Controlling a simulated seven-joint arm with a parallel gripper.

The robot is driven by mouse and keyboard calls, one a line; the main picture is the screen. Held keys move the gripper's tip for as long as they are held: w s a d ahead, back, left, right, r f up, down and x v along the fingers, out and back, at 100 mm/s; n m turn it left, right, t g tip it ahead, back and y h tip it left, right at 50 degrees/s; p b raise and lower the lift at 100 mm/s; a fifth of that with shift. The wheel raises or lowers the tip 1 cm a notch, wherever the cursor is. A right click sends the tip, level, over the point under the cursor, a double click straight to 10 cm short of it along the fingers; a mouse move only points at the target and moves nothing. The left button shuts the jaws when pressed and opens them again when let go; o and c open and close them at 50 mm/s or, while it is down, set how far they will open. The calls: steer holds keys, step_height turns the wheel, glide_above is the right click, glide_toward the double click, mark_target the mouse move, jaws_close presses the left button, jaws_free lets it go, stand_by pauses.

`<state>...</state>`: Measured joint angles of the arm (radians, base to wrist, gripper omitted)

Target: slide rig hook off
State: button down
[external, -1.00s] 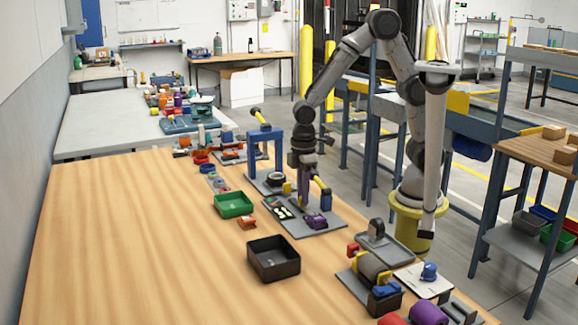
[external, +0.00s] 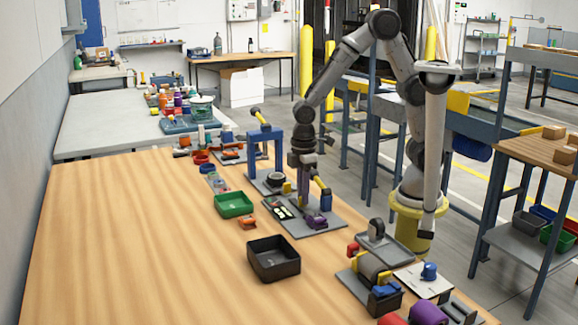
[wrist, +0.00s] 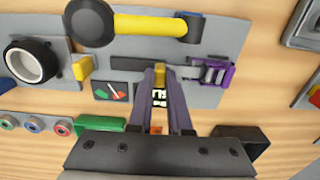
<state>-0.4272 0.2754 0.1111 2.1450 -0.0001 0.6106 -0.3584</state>
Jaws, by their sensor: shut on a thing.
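The rig is a grey board (external: 318,226) on the wooden table, which also shows in the wrist view (wrist: 215,98). It carries a yellow bar with a black round end (wrist: 150,24), a gauge (wrist: 112,90), a white label with black print (wrist: 160,100) and a purple piece (wrist: 212,74). My gripper (wrist: 160,78) points at the middle of the board; in the external view my gripper (external: 303,196) is low over it. Its purple fingers are shut on a small yellowish piece (wrist: 160,72) between the tips. Its shape is mostly hidden, and I cannot tell whether it is the hook.
A blue frame (external: 265,136) stands behind the board. A green bin (external: 233,204) and a black bin (external: 273,260) are left and in front. Another loaded fixture (external: 372,268) is at front right. The table's left side is clear.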

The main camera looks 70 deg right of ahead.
steer(key=shift+w, duration=0.1)
steer(key=shift+w+d, duration=0.95)
steer(key=shift+d, duration=0.05)
steer(key=c, duration=0.8)
jaws_free()
steer(key=shift+c, duration=0.2)
step_height(320, 180, up, 14)
